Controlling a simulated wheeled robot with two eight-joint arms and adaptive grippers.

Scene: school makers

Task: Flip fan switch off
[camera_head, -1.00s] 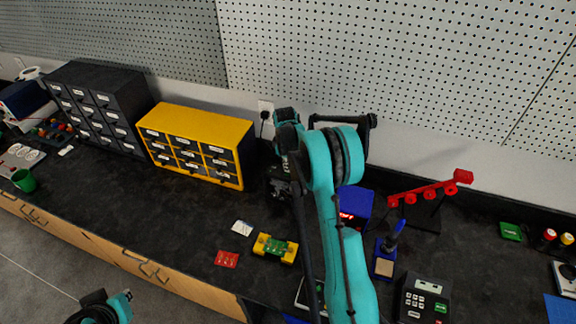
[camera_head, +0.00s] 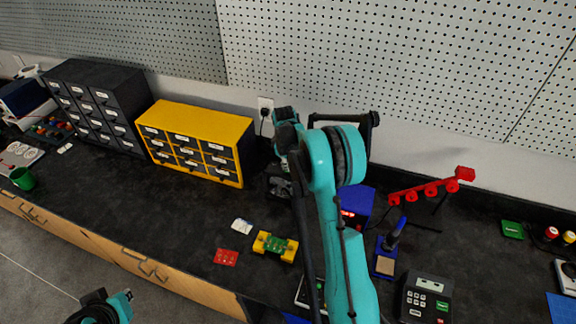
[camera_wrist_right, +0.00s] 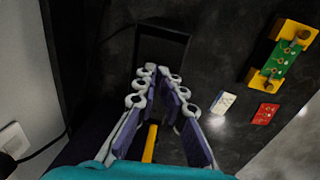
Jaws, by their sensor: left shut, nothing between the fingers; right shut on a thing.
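A black framed device, which looks like the fan (camera_head: 375,121), stands against the back wall, mostly hidden behind my right arm. In the right wrist view a dark, box-like frame (camera_wrist_right: 180,38), likely part of it, lies just beyond my fingertips. My right gripper (camera_wrist_right: 160,76) is shut there, with its fingers converging at the frame's near edge. What lies between the tips is dark, and I cannot make out the switch. In the head view this gripper (camera_head: 281,186) is low behind the arm. My left gripper (camera_head: 104,308) is at the bottom left edge, away from the bench things, its fingers barely visible.
A yellow drawer cabinet (camera_head: 205,119) stands left of my right gripper. A circuit board holder (camera_head: 275,246), a red card (camera_head: 226,257) and a white card (camera_head: 242,225) lie in front. A blue box (camera_head: 357,200) and red rack (camera_head: 430,188) are on the right.

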